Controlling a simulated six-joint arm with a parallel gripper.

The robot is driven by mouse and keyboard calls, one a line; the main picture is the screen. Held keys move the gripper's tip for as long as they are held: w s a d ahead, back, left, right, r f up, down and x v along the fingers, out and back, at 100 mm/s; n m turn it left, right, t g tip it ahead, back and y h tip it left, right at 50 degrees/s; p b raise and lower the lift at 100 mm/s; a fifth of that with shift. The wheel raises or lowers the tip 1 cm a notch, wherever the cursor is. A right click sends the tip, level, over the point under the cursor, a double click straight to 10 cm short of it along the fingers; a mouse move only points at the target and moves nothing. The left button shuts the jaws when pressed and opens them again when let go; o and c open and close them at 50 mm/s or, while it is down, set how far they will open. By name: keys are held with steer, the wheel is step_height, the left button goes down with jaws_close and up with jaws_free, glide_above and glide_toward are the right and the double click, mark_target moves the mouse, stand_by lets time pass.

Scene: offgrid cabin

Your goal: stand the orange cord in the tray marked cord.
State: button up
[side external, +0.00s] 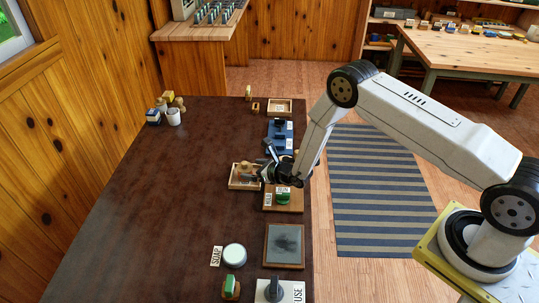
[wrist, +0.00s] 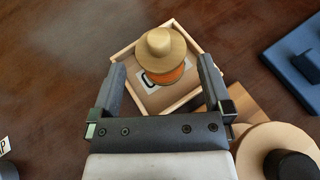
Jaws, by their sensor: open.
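The orange cord is wound on a tan wooden spool; its orange band (wrist: 167,76) shows below the rounded tan top in the wrist view. The spool appears to stand upright inside a shallow light-wood tray (wrist: 184,101). A white label in the tray is mostly hidden by the spool, and only part of a dark letter shows. In the side view the tray (side external: 236,186) sits on the dark table, with the spool small and partly unclear. My gripper (wrist: 162,68) is open, its fingers apart on either side of the spool. I see no finger touching it.
A blue block (wrist: 301,67) lies right of the tray in the wrist view. In the side view, a board with a green item (side external: 283,198), a grey framed pad (side external: 284,246) and a white round pot (side external: 235,254) stand nearer. The table's left middle is clear.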

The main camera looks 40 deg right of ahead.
steer(key=shift+v, duration=3.8)
steer(key=shift+r, duration=0.1)
